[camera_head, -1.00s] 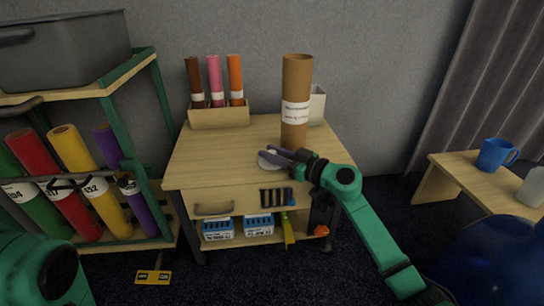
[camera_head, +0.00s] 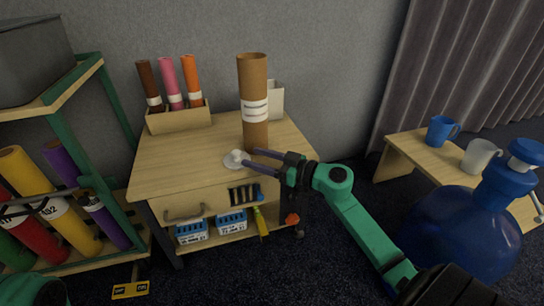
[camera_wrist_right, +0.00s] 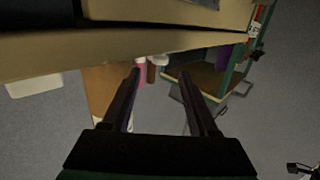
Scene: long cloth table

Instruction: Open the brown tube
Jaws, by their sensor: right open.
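The tall brown cardboard tube (camera_head: 254,88) with a white label stands upright on the small wooden table (camera_head: 205,150). Its top looks open in the head view, but I cannot see inside. A white round cap-like piece (camera_head: 236,159) lies on the tabletop in front of it. My right gripper (camera_head: 250,158) is open and empty, its fingers pointing left, close to the white piece and the tube's base. I cannot tell whether a finger touches either. The right wrist view shows both fingers (camera_wrist_right: 157,78) apart, with the tube (camera_wrist_right: 103,95) beside them. My left gripper is out of view.
A wooden holder (camera_head: 178,120) with brown, pink and orange tubes stands at the table's back left. A white container (camera_head: 277,100) is behind the tube. A shelf rack with coloured rolls (camera_head: 52,207) is left; a blue water jug (camera_head: 465,225) is right.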

